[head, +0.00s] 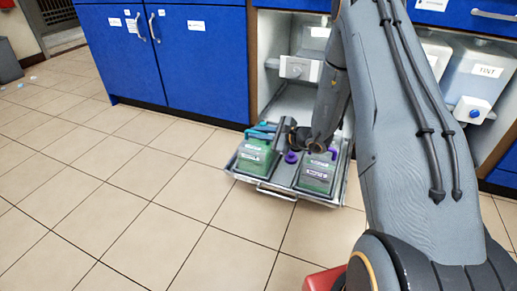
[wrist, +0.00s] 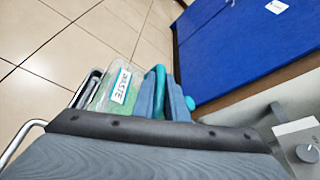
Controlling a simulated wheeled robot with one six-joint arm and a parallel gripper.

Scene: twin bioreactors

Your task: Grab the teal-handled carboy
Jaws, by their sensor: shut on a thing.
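The teal-handled carboy (head: 252,161) is a clear box with green contents, standing upright in the left half of a metal tray (head: 267,190). Its teal handle is at the top, partly covered by my gripper (head: 262,131). In the wrist view the carboy (wrist: 103,92) carries a label that seems to read WASTE. There the two blue-grey fingers of my gripper (wrist: 163,96) are shut on the teal handle (wrist: 160,78), one on each side. The lower part of the carboy is hidden in the wrist view.
A purple-handled carboy (head: 318,174) stands close by on the right of the tray. Blue cabinet doors (head: 200,50) are behind on the left.

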